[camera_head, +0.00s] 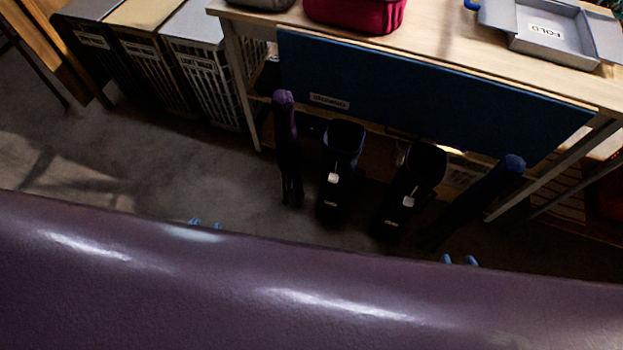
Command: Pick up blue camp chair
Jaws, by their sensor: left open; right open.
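The blue camp chair (485,194) looks like a long, dark, folded bundle with a blue rounded top. It leans to the right under the right part of the table, and its lower end is lost in shadow. A similar bundle with a purple top (286,135) stands further left. My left gripper (206,223) shows only as two separate light-blue fingertips, left of the purple bundle. My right gripper (459,260) also shows only as two separate fingertips, below the blue chair in the picture and apart from it. Both look open and empty; the rest of each is hidden.
Two dark boot-like things (341,165) (412,180) stand between the bundles. A wooden-topped table (455,50) with a blue front panel (420,95) overhangs them. Slatted hampers (205,60) stand left. Floor (190,165) is clear left.

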